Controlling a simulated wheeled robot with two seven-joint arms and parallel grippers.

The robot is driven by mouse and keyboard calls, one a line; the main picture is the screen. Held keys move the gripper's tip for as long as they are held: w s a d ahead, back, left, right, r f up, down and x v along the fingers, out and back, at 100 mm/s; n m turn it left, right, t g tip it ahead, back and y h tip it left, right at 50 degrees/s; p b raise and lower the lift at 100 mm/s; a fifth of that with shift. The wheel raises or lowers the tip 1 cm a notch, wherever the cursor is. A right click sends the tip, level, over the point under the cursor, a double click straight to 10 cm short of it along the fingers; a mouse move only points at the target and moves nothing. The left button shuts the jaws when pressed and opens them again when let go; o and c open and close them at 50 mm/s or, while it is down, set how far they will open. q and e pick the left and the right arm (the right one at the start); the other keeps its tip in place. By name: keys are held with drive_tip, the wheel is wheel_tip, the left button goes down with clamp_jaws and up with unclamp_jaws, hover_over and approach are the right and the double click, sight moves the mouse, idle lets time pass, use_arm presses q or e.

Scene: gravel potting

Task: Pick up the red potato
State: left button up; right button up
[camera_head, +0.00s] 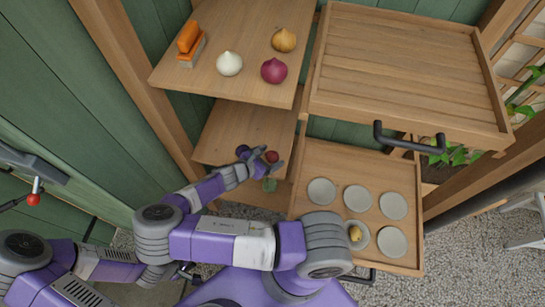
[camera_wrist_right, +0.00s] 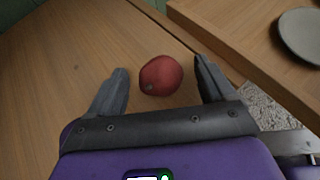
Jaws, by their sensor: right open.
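The red potato (camera_head: 272,157) lies on the lower wooden shelf near its right side. In the right wrist view the red potato (camera_wrist_right: 161,75) is round, dull red and between the two grey fingers, with a gap on each side. My right gripper (camera_head: 258,155) is open around it, and neither finger (camera_wrist_right: 158,88) appears to touch it. The potato rests on the wood. My left gripper is not seen in either view.
The upper shelf (camera_head: 215,85) holds a white onion (camera_head: 229,63), a red onion (camera_head: 274,70), a yellow onion (camera_head: 284,40) and an orange brush (camera_head: 189,40). At right, a drawer (camera_head: 300,195) holds several pale saucers (camera_head: 393,206). A raised wooden tray (camera_head: 400,70) with a dark handle is above.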

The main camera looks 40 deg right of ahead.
drive_tip(key=c, duration=1.1)
